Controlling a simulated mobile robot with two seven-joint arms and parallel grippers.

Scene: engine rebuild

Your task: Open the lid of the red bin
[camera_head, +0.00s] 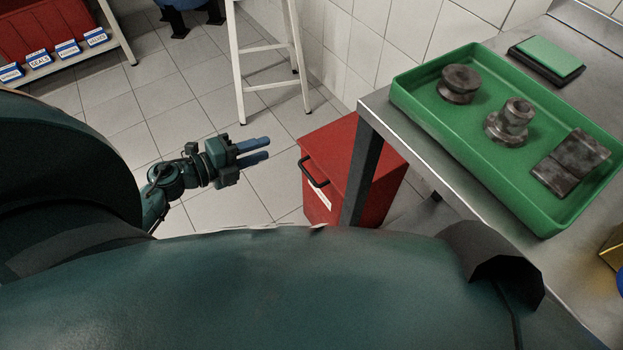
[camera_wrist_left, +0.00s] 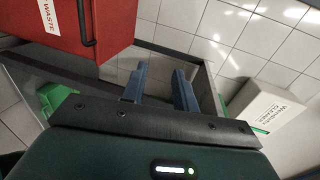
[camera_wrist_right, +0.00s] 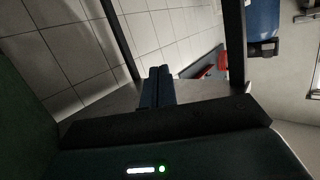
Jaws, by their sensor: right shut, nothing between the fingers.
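The red bin (camera_head: 345,150) stands on the floor, partly behind a leg of the steel table. Its flat top looks closed, and a black handle (camera_head: 313,172) is on its front above a white label. My left gripper (camera_head: 268,148) is open and empty, left of the bin and apart from it. In the left wrist view the bin (camera_wrist_left: 100,30) shows at the upper left with a WASTE label and the handle (camera_wrist_left: 85,25); the fingers (camera_wrist_left: 160,70) are spread beside it. My right gripper (camera_wrist_right: 158,72) is shut and empty in the right wrist view, away from the bin.
The steel table (camera_head: 378,108) overhangs the bin on the right and holds a green tray (camera_head: 420,120) with several metal parts. A white ladder (camera_head: 240,75) stands behind. A shelf with red bins (camera_head: 45,30) is at upper left.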

